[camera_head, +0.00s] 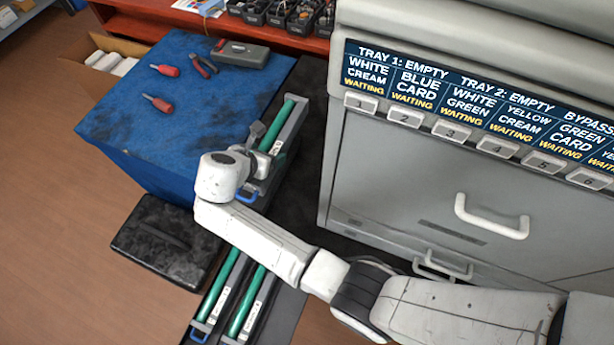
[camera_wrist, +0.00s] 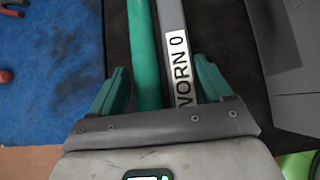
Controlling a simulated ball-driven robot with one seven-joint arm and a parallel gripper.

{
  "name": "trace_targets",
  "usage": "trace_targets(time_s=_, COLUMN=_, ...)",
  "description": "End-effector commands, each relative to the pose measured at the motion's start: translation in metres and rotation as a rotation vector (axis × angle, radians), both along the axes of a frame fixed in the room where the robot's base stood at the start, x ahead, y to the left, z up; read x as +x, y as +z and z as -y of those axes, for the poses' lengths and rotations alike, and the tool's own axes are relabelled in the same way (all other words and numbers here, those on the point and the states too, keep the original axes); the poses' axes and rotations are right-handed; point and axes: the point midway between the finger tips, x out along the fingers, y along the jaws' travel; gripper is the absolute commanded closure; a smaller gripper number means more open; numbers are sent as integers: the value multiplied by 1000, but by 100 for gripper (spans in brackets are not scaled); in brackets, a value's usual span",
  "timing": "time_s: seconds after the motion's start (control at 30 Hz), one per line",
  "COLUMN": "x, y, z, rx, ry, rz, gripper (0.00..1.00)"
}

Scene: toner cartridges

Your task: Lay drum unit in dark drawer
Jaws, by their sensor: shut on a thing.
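A drum unit (camera_head: 290,112) with a green roller and grey frame lies along the right edge of the blue-topped table in the head view. In the wrist view the drum unit (camera_wrist: 145,45) carries a label partly reading "WORN 0". My gripper (camera_head: 258,138) is shut on it. In the wrist view its green fingers (camera_wrist: 160,88) stand on either side of the roller and frame. A blue loop shows at the unit's near end. I cannot tell which part is the dark drawer. The grey cabinet drawer fronts, with white handles (camera_head: 492,218), look shut.
Two more green-roller units (camera_head: 214,294) lie at the bottom, partly behind my arm. A black box (camera_head: 150,240) stands on the wooden floor. The blue table (camera_head: 190,95) holds red-handled tools and a grey case (camera_head: 240,54). The grey cabinet (camera_head: 380,170) stands close on the right.

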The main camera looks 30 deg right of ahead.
Motion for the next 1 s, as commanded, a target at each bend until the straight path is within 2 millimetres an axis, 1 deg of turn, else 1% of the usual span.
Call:
trace_targets(time_s=0.03, x=-10, y=4, z=7, rx=-1, ry=-1, rz=2, gripper=88)
trace_targets(time_s=0.3, x=-58, y=4, z=42, rx=-2, ry=0, rz=1, gripper=88)
trace_targets(time_s=0.57, x=-92, y=3, z=68, rx=-2, ry=0, rz=2, gripper=88)
trace_targets(time_s=0.7, x=-92, y=-17, z=67, rx=-3, ry=1, rz=1, gripper=88)
trace_targets(time_s=0.8, x=-91, y=-25, z=67, rx=-2, ry=1, rz=2, gripper=88)
trace_targets(time_s=0.93, x=-91, y=-32, z=67, rx=-2, ry=0, rz=3, gripper=88)
trace_targets(time_s=1.0, x=-92, y=-40, z=67, rx=-2, ry=0, rz=1, gripper=88)
